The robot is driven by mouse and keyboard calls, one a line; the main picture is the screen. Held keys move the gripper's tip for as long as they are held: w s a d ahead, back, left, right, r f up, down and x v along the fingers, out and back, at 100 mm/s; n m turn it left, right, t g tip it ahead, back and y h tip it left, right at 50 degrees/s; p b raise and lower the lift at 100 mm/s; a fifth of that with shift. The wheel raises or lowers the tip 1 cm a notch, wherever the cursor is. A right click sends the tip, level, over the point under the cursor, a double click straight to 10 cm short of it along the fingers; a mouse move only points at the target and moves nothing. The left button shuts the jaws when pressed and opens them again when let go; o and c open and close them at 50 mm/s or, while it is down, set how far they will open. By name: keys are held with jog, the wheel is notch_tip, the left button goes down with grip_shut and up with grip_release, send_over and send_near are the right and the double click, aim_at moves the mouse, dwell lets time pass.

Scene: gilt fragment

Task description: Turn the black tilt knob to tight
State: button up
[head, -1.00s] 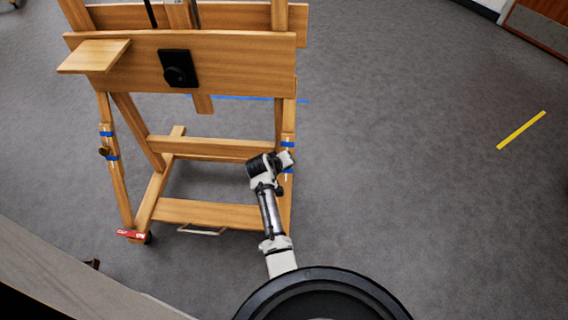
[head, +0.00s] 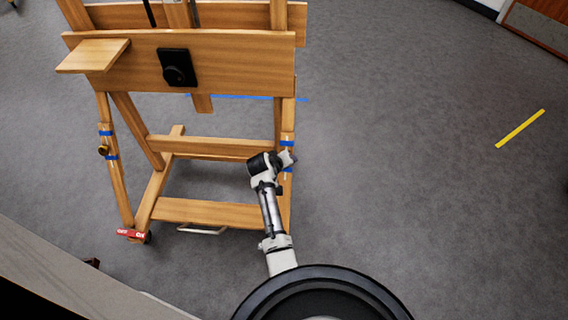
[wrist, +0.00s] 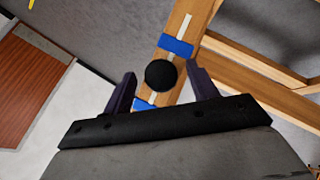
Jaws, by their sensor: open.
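A round black knob (wrist: 160,74) sits on a wooden easel leg in the wrist view, between two bands of blue tape. A pale strip runs along the leg on both sides of it. My gripper (wrist: 161,78) is open, with one dark finger on each side of the knob in the picture. I cannot tell whether the fingers reach its depth or touch it. In the head view my gripper (head: 288,158) is at the easel's right leg, by the blue tape (head: 287,142), and hides the knob there.
The wooden easel (head: 220,62) carries another black knob on a black plate (head: 178,68) and a small shelf (head: 93,56). Grey floor to the right is clear.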

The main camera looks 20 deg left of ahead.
jog(key=shift+r, duration=0.1)
jog(key=v, duration=1.3)
jog(key=shift+s+r, duration=0.2)
jog(key=shift+r, duration=0.05)
